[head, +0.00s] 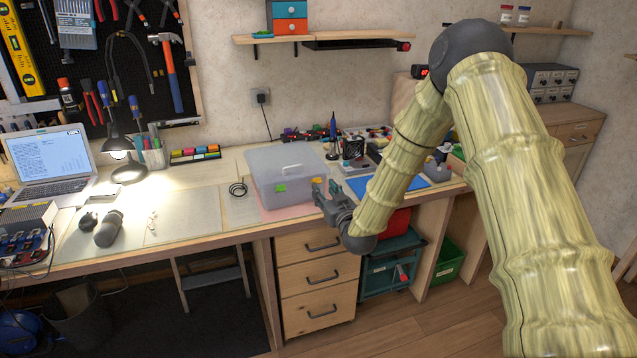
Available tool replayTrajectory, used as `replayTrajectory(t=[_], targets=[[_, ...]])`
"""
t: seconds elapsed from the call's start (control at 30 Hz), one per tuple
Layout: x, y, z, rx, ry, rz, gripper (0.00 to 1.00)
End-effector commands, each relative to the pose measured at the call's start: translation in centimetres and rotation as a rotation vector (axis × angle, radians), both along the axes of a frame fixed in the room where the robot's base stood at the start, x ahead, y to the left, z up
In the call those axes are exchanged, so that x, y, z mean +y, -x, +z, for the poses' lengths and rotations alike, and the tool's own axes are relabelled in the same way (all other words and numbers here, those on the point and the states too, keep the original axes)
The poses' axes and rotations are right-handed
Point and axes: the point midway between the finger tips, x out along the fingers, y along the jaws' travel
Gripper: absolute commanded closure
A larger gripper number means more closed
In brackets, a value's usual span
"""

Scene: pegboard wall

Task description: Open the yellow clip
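A translucent grey plastic box (262,177) with a closed lid stands on the workbench. A small yellow-green clip (281,188) shows on its front wall, left of my gripper. My gripper (324,188) is just right of the box's front right corner. Its two dark fingers look apart with nothing between them. I cannot tell whether it touches the box.
A coiled black cable (238,189) lies left of the box. A blue mat (373,187) and small parts lie to the right. A laptop (47,165), desk lamp (129,172) and dark tool (109,229) are at the left. The bench between is mostly clear.

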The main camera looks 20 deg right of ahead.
Motion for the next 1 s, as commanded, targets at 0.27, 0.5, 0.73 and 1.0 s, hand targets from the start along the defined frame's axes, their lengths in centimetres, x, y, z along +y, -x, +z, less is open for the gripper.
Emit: replayTrajectory(t=[0.27,0.5,0.73,1.0], targets=[[0.1,-4.1,0.1,0.0,0.001,-0.003,0.61],[0.2,-5.6,0.0,0.001,0.001,-0.004,0.61],[0.1,-5.8,0.0,0.001,0.0,-0.004,0.61],[0.1,-5.7,0.0,0.001,0.0,-0.004,0.95]])
